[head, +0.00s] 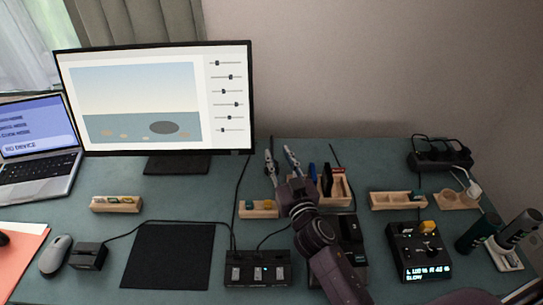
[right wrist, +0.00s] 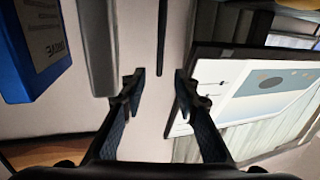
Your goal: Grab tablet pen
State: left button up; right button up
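I cannot tell for sure which item is the tablet pen. A wooden organiser (head: 340,197) right of the monitor holds upright items, including a blue one (head: 312,171) and a black one (head: 327,179). My right gripper (head: 281,155) is open above the desk, left of these items, and partly overlaps the organiser. In the right wrist view my right gripper (right wrist: 158,76) is open with nothing between the fingertips. A thin dark rod (right wrist: 162,38) lies beyond the gap. A blue block (right wrist: 36,46) and a grey bar (right wrist: 98,45) are to its left. My left gripper is not in view.
The monitor (head: 150,95) stands left of the gripper; its screen also shows in the right wrist view (right wrist: 262,90). A dark flat pad (head: 170,255), a button box (head: 257,270) and a control box (head: 418,250) lie in front. A power strip (head: 440,157) is at back right.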

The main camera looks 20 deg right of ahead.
aim_at(272, 140)
jog(key=shift+w+r, duration=0.2)
jog(key=shift+w, duration=0.35)
jog(key=shift+w+r, duration=0.15)
jog(key=shift+w, duration=0.4)
jog(key=w, duration=0.5)
jog(key=shift+w+d+f+p, duration=0.1)
jog(key=shift+w+p, duration=0.05)
jog(key=shift+p, duration=0.15)
jog(key=shift+c, duration=0.2)
grip_shut()
